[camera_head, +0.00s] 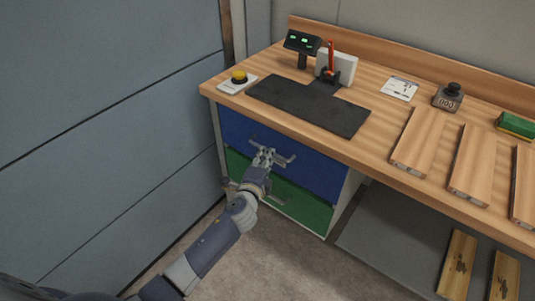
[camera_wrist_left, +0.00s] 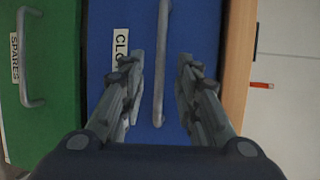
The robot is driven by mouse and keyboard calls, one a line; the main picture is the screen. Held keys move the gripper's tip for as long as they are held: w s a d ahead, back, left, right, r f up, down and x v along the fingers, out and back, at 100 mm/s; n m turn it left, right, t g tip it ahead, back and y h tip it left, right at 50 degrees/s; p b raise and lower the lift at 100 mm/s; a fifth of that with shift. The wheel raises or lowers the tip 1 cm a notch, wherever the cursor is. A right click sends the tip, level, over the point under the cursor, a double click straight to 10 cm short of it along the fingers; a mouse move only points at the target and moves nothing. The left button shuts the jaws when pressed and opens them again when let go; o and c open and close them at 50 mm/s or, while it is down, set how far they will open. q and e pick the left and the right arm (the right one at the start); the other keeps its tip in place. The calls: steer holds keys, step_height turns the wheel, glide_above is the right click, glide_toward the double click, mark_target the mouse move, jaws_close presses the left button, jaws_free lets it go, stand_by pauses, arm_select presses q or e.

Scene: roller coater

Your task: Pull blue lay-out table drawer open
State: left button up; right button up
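The blue drawer (camera_head: 318,172) is the upper drawer under the left end of the wooden table (camera_head: 385,130), and its front looks flush with the cabinet. Its grey bar handle (camera_head: 287,159) is partly covered by my left gripper (camera_head: 264,158) in the head view. In the left wrist view the handle (camera_wrist_left: 160,95) runs upright between the two fingers of my left gripper (camera_wrist_left: 160,57). The fingers are open, with gaps on both sides of the bar. A white label (camera_wrist_left: 120,58), partly hidden by a finger, is on the blue front (camera_wrist_left: 205,30). My right gripper is not in view.
A green drawer (camera_head: 305,205) with its own handle lies below the blue one. A grey wall (camera_head: 110,100) stands close on the left. The tabletop holds a black mat (camera_head: 308,104), a yellow button (camera_head: 239,76) and wooden boards (camera_head: 418,140). Floor is clear before the drawers.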

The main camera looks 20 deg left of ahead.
arm_select(q)
steer(key=w, duration=0.3)
steer(key=shift+w+a+f, duration=0.1)
steer(key=shift+w+f, duration=0.05)
steer(key=shift+f, duration=0.15)
jaws_close()
